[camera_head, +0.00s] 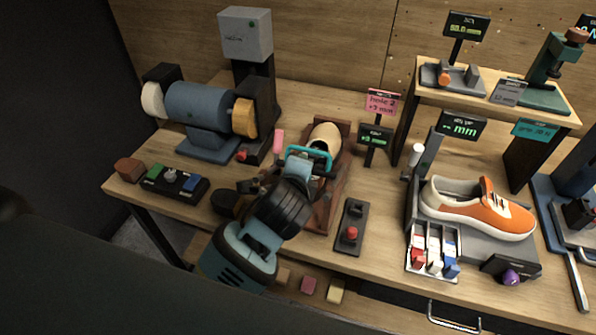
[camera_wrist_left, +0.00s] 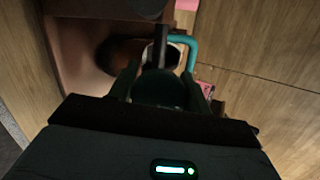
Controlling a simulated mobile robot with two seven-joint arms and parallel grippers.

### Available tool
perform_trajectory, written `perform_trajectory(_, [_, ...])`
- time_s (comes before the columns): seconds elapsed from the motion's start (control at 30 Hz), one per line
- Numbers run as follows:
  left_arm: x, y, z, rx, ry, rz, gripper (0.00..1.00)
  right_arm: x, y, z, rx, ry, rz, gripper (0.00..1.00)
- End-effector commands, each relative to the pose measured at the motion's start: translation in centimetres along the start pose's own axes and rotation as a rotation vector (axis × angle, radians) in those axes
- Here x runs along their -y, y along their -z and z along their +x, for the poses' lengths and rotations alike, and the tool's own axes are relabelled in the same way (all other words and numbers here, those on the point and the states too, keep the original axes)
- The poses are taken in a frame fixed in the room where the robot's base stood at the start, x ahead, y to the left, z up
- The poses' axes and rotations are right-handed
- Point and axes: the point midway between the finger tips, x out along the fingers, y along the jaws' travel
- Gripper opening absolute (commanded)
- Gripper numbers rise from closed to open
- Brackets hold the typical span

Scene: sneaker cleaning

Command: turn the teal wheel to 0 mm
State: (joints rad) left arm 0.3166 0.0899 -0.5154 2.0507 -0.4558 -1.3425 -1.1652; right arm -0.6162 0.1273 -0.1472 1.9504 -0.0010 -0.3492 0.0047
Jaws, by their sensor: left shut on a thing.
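The teal wheel (camera_head: 313,152) sits on the brown wooden stretcher (camera_head: 341,180), close to a cream shoe form (camera_head: 326,134). My left gripper (camera_head: 299,166) reaches in from the front and is shut at the wheel; my own wrist hides much of the grip. In the left wrist view the teal rim (camera_wrist_left: 192,52) curves just past my left gripper (camera_wrist_left: 163,75), and the dark fingers close near its hub. A small black display (camera_head: 375,138) behind the stretcher shows green text that looks like a low mm value; its exact digits are unclear. My right gripper is out of view.
A pink sign (camera_head: 382,102) stands above the display. A black box with a red button (camera_head: 352,232) is to the right of the stretcher. A bench grinder (camera_head: 202,112) stands left. An orange sneaker (camera_head: 478,207) is on a stand at right.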

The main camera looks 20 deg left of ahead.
Motion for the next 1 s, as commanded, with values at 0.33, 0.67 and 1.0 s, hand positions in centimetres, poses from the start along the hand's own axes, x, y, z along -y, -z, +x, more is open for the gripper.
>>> perform_trajectory(0.33, [-0.24,0.1,-0.02,-0.001,-0.054,-0.315,0.26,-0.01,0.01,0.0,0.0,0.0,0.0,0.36])
perform_trajectory(0.67, [-0.36,0.12,-0.03,0.0,-0.088,-0.521,0.26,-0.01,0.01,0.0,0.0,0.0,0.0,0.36])
perform_trajectory(1.0, [-0.43,0.12,-0.03,0.0,-0.102,-0.604,0.26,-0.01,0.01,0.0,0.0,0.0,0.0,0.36])
